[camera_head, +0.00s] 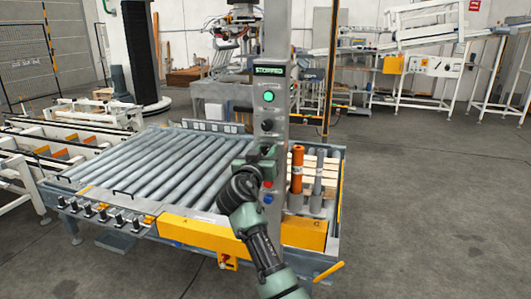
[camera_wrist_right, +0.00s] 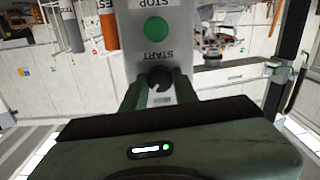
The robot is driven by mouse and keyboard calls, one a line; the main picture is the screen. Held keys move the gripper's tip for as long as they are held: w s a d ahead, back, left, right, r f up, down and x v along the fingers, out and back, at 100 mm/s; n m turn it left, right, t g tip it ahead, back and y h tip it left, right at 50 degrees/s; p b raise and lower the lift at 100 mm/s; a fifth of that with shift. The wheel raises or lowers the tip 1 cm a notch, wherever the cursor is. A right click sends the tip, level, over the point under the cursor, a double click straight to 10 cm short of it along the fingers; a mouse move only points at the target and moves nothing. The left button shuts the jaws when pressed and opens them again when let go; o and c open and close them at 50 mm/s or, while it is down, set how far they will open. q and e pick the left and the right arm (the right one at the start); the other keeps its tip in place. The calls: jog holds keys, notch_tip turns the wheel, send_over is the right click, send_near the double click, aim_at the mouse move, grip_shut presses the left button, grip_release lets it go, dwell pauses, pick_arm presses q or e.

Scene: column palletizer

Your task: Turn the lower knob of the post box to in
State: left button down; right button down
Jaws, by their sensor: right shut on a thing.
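The grey post box (camera_head: 275,110) stands upright in the middle of the head view. It has a lit display (camera_head: 269,71), a green lamp (camera_head: 269,97) and a black upper knob (camera_head: 267,126). My right gripper (camera_head: 266,152) is at the post face below the upper knob and hides the lower knob there. In the wrist view, which is upside down, the black lower knob (camera_wrist_right: 159,77) sits between the fingers of my right gripper (camera_wrist_right: 160,92), which is shut on it. Which mark the knob points to cannot be read. My left gripper is not in view.
A green button (camera_wrist_right: 156,28) is beside the lower knob. A red button (camera_head: 268,184) and a blue button (camera_head: 268,198) are below my gripper. A roller conveyor (camera_head: 150,165) lies left, and an orange cylinder (camera_head: 297,170) stands right. The floor at right is clear.

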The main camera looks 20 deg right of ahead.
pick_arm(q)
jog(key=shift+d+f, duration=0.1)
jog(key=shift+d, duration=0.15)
pick_arm(e)
jog(key=shift+n, duration=0.3)
jog(key=shift+f+n, duration=0.1)
jog(key=shift+n, duration=1.3)
jog(key=n, duration=0.2)
jog(key=shift+n, duration=0.4)
jog(key=n+p, duration=0.1)
jog(key=n, duration=0.3)
jog(key=shift+p, duration=0.3)
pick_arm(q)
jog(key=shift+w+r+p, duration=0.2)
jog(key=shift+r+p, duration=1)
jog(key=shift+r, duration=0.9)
pick_arm(e)
jog(key=shift+n+g, duration=0.3)
jog(key=shift+n, duration=2.4)
jog(key=c, duration=1.1)
grip_release()
jog(key=shift+w+d, duration=0.1)
